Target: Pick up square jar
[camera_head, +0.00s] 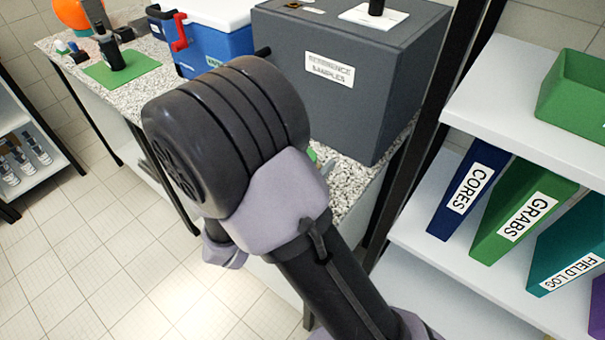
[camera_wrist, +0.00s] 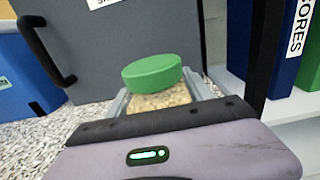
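The square jar (camera_wrist: 160,99) has a round green lid (camera_wrist: 152,72) and tan, grainy contents. In the wrist view it sits between the two grey fingers of my gripper (camera_wrist: 161,92), in front of a grey cabinet. The fingers lie close along both sides of the jar, but I cannot tell whether they press on it. The jar's lower part is hidden behind the gripper body. In the head view my arm hides the gripper and nearly all of the jar; only a bit of green lid (camera_head: 312,155) shows beside the arm, over the granite counter.
The grey "Reference samples" cabinet (camera_head: 345,100) stands right behind the jar, with a blue cooler (camera_head: 215,48) to its left. A white shelf with binders (camera_head: 470,190) and a dark post (camera_head: 437,110) are close on the right. Speckled counter (camera_wrist: 40,145) is clear left of the jar.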

